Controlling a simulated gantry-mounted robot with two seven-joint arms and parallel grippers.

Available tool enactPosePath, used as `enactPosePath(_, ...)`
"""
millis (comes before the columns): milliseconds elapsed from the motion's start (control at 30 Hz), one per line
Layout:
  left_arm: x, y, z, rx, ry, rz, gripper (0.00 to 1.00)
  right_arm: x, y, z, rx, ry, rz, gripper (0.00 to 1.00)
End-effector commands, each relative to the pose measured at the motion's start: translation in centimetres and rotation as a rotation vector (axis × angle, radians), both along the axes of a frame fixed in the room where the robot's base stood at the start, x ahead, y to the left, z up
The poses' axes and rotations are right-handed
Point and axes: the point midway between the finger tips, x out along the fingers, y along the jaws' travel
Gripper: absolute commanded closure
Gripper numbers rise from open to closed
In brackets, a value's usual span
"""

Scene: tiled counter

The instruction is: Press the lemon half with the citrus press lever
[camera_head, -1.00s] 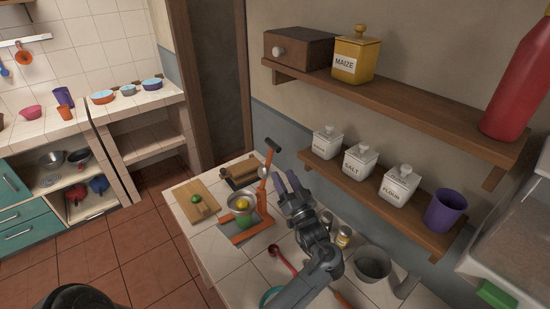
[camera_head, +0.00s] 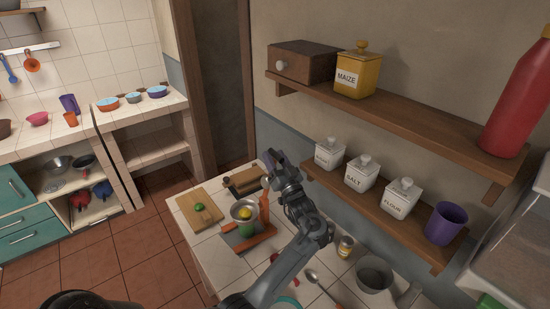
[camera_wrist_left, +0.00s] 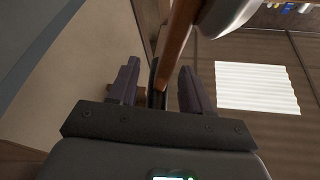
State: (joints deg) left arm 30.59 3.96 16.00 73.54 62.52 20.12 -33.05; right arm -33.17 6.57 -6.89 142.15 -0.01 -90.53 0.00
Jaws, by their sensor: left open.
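The citrus press has an orange base (camera_head: 262,238) on the tiled counter and an orange lever (camera_head: 264,208) standing raised. A yellow lemon half (camera_head: 245,212) sits in the press's metal bowl, above a green cup (camera_head: 247,229). My left gripper (camera_head: 274,160) is open at the upper end of the lever and hides its top in the head view. In the left wrist view the lever (camera_wrist_left: 181,35) and its black end (camera_wrist_left: 156,85) show between the two spread fingers (camera_wrist_left: 158,88). Contact cannot be told. My right gripper is not in view.
A cutting board (camera_head: 202,216) with a green lime lies left of the press. A dark brown wooden box (camera_head: 243,182) stands behind it. The wall shelf with white jars (camera_head: 362,173) is close to the right of my left gripper. A grey pot (camera_head: 374,274) stands at the front right.

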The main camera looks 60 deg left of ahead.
Motion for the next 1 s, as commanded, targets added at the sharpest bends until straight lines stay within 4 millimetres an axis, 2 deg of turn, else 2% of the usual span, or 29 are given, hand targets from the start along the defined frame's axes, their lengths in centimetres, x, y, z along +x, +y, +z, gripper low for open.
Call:
enactPosePath(300,0.04,0.18,0.04,0.0,0.0,-0.001,0.51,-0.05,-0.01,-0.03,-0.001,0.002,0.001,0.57)
enactPosePath(367,0.04,0.18,0.04,0.0,0.0,-0.001,0.59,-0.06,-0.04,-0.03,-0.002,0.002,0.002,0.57)
enactPosePath(633,0.04,0.15,0.04,0.0,0.0,-0.001,1.0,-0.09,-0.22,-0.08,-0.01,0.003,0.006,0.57)
enactPosePath(1000,0.09,-0.06,0.0,0.0,-0.011,-0.005,1.0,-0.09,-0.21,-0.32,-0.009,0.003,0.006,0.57)
